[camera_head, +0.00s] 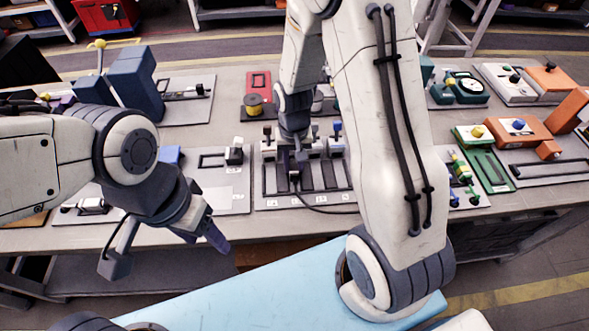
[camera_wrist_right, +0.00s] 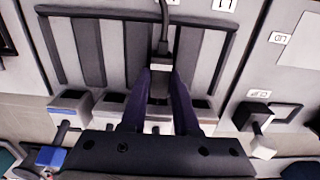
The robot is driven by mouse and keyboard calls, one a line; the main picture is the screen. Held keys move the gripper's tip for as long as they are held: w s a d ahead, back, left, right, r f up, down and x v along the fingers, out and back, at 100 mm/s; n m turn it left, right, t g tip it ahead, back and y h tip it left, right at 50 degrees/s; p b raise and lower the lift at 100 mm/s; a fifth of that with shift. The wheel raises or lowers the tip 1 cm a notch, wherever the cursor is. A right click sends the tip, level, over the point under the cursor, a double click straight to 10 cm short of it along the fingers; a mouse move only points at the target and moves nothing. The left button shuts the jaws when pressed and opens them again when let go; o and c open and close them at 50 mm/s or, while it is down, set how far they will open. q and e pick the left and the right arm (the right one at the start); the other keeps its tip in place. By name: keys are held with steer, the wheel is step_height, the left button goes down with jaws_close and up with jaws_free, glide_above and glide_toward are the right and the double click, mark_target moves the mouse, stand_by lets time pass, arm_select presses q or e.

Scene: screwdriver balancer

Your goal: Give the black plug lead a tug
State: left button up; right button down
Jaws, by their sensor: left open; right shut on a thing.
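The black plug lead (camera_head: 322,209) runs from the middle panel (camera_head: 262,204) toward its front edge. In the right wrist view the lead (camera_wrist_right: 164,30) comes in from the top to a dark plug (camera_wrist_right: 161,62) between my fingertips. My right gripper (camera_wrist_right: 161,75) is shut on that plug; it also shows in the head view (camera_head: 291,180), low over the panel's slots. Whether the plug sits in a socket is hidden by the fingers. My left gripper (camera_head: 165,250) is open and empty, in front of the table's near edge at left.
Blue and white-bodied levers stand on the panel behind the slots, including a blue-knobbed one (camera_head: 336,127). A white-handled switch (camera_head: 235,155) is on the panel to the left. A green panel (camera_head: 490,172) and orange blocks stand at right. My right arm covers much of the centre.

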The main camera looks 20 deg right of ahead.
mark_target(294, 167)
steer(key=shift+s, duration=0.2)
stand_by(0.6)
steer(key=shift+w, duration=0.15)
stand_by(0.5)
steer(key=c, duration=0.6)
jaws_free()
steer(key=shift+c, duration=0.2)
steer(key=shift+w, duration=0.1)
step_height(294, 167, up, 7)
steer(key=p, duration=0.7)
steer(key=shift+r, duration=0.1)
